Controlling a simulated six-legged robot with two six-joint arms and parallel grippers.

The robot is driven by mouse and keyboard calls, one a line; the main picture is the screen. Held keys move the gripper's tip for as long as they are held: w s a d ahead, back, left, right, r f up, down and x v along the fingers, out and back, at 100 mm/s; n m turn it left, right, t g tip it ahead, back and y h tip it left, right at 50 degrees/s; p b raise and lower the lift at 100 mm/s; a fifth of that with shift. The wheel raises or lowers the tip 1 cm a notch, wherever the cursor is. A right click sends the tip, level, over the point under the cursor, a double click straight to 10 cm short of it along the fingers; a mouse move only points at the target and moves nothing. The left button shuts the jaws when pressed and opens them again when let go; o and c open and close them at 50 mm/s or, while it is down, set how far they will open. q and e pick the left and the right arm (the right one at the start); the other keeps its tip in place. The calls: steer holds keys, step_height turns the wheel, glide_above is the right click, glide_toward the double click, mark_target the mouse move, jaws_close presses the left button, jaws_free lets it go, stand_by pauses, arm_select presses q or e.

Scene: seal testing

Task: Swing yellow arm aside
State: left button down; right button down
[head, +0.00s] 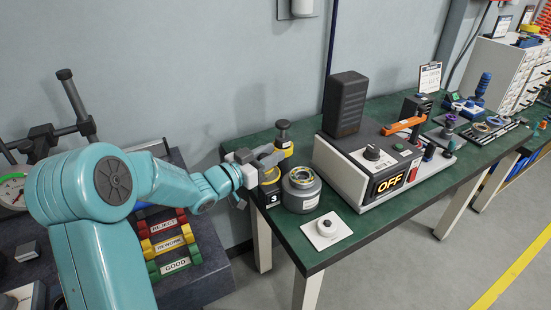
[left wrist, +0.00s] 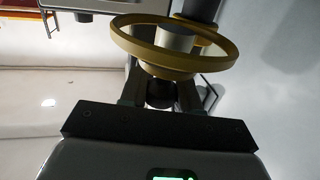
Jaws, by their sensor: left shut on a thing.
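My left gripper (head: 268,160) reaches in from the left at the near-left corner of the green bench. In the left wrist view, its fingers (left wrist: 160,95) are closed around a dark rounded piece just below a yellow ring, which I take as part of the yellow arm (left wrist: 215,58). In the head view, the yellow part (head: 270,176) shows partly under the gripper, beside a dark-topped post (head: 283,130) with a yellow collar. The fingers hide much of it. A grey round pot (head: 301,190) with a gold ring on top stands just right of it. My right gripper is out of view.
A small white plate with a knob (head: 326,231) lies at the bench's front. Reject, rework and good bins (head: 168,245) stand lower left.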

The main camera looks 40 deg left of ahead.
arm_select(q)
steer(key=shift+s+a+r+m+g+h+p, duration=0.1)
steer(key=shift+a+r+m+g+h+p, duration=0.1)
steer(key=shift+a+m+h+p, duration=0.4)
steer(key=shift+a+r+m+g+h+p, duration=0.15)
steer(key=shift+m+h, duration=0.15)
steer(key=shift+h, duration=0.5)
steer(key=shift+m+h, duration=0.3)
steer(key=shift+a+r, duration=0.1)
steer(key=shift+r, duration=0.05)
steer(key=c, duration=1.1)
jaws_free()
steer(key=shift+o, duration=1.2)
step_height(320, 180, up, 20)
steer(key=p, duration=0.3)
steer(key=shift+p, duration=0.35)
